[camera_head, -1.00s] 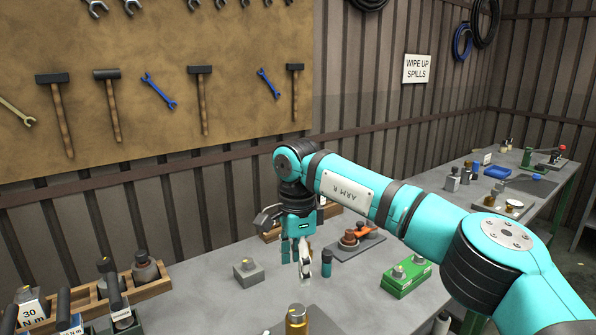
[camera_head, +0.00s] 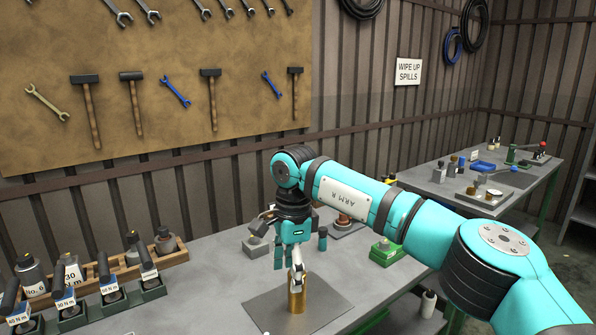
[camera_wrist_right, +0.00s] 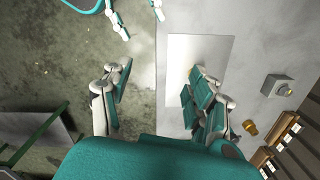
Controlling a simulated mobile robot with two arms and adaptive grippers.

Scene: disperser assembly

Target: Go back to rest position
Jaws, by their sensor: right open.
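My right gripper (camera_head: 287,262) hangs fingers down at the end of the teal arm, in front of the bench in the head view. In the right wrist view its two fingers stand wide apart with nothing between them (camera_wrist_right: 155,92). A brass cylinder (camera_head: 297,297) stands on a grey plate (camera_head: 265,305), just below the gripper in the picture; one fingertip overlaps its top, and I cannot tell whether they touch. Teal jaw-like parts, probably my left gripper (camera_wrist_right: 140,22), are cut off at the top of the right wrist view; their state is unclear.
Labelled dark-handled tools (camera_head: 110,290) stand in front of the rack. A second bench (camera_head: 515,182) is at right.

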